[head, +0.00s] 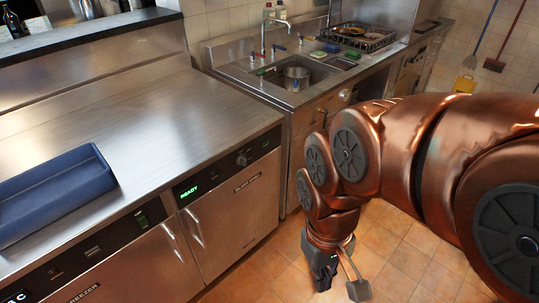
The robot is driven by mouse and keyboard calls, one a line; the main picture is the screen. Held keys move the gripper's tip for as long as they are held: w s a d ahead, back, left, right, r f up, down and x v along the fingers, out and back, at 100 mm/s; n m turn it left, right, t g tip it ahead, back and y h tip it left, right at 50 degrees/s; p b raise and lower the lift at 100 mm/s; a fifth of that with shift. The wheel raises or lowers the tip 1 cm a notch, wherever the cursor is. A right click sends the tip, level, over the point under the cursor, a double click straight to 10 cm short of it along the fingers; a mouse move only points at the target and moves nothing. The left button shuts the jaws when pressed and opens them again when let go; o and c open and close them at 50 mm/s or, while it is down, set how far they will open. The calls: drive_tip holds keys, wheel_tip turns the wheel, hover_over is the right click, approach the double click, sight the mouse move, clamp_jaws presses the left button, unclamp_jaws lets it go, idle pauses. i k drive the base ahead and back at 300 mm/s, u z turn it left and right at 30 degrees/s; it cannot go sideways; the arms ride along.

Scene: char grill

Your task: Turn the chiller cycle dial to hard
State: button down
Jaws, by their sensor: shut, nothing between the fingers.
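The chiller (235,215) is a stainless under-counter unit with a vertical handle. Its black top panel has a green display (190,192) reading READY. A small round dial (241,160) sits toward the right end of that panel. Its markings and setting are too small to read. My gripper (323,278) hangs low over the floor, to the right of and below the dial, pointing down. It is dark, shut and empty, apart from the chiller front.
A steel counter (150,120) runs above the chiller, with a blue bin (55,190) at left. A freezer (130,270) adjoins on the left. A sink (292,75) and grill (358,37) stand behind. Tiled floor (285,255) is open before the chiller.

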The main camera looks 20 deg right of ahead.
sight(241, 159)
drive_tip(key=z, duration=2)
drive_tip(key=k, duration=0.55)
drive_tip(key=u, duration=2.9)
